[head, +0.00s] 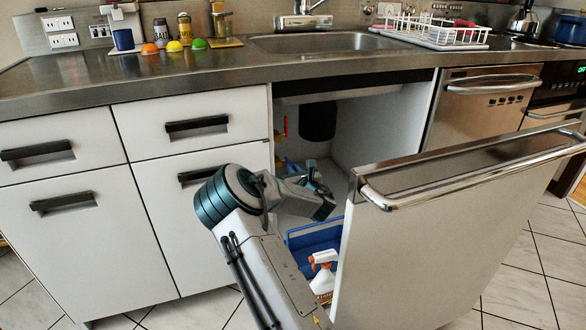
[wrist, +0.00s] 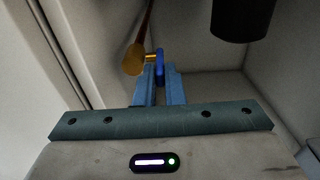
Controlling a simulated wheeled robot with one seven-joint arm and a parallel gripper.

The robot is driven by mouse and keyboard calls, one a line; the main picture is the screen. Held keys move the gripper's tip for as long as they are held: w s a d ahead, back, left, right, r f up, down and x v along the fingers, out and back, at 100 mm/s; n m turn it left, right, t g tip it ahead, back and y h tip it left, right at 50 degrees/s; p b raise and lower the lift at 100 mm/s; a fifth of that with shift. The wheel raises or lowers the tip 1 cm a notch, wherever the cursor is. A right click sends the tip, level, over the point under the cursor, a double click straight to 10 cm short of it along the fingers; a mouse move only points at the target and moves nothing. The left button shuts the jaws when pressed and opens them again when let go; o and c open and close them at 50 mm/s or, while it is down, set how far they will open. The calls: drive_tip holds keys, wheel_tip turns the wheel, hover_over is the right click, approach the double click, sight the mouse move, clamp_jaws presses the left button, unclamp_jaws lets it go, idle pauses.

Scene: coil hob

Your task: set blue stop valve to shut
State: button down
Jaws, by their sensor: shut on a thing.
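The blue stop valve shows in the wrist view as an upright blue handle (wrist: 159,66) on a short brass stem, beside a rounded yellow-brown fitting (wrist: 133,60) at the foot of a dark red pipe. My gripper (wrist: 160,76) is shut on the blue handle, with one blue finger on each side of it. The fingers hide the handle's lower part. In the head view my arm reaches into the open cabinet under the sink, and the valve cannot be made out clearly there.
A black cylinder (head: 318,121) hangs inside the cabinet, also at the wrist view's upper right (wrist: 243,16). The open cabinet door (head: 430,235) stands right of my arm. A blue caddy (head: 312,236) and a white spray bottle (head: 322,274) are low in the opening. White drawers (head: 190,125) lie left.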

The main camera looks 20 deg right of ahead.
sight(292, 165)
drive_tip(key=r+g+p, duration=0.1)
drive_tip(key=g+p, duration=0.1)
drive_tip(key=p, duration=0.4)
drive_tip(key=w+r+g+p, duration=0.1)
drive_tip(key=r+g+p, duration=0.1)
drive_tip(key=p, duration=0.4)
drive_tip(key=r+g+p, duration=0.1)
drive_tip(key=g+p, duration=0.1)
drive_tip(key=p, duration=0.4)
drive_tip(key=shift+w+r+g, duration=0.25)
drive_tip(key=shift+r+g, duration=0.1)
drive_tip(key=shift+g, duration=0.05)
drive_tip(key=w+r+g+p, duration=0.1)
drive_tip(key=g+p, duration=0.2)
drive_tip(key=p, duration=0.8)
drive_tip(key=shift+w+r+p, duration=0.15)
drive_tip(key=shift+p, duration=0.25)
drive_tip(key=shift+w+g+p, duration=0.15)
drive_tip(key=shift+g+p, duration=0.15)
drive_tip(key=shift+p, duration=0.95)
drive_tip(key=shift+w+g+p, duration=0.1)
drive_tip(key=shift+g+p, duration=0.2)
drive_tip(key=shift+p, duration=0.6)
drive_tip(key=shift+w+f+g+p, duration=0.2)
drive_tip(key=shift+g+p, duration=0.1)
drive_tip(key=shift+p, duration=0.7)
drive_tip(key=c, duration=1.5)
unclamp_jaws()
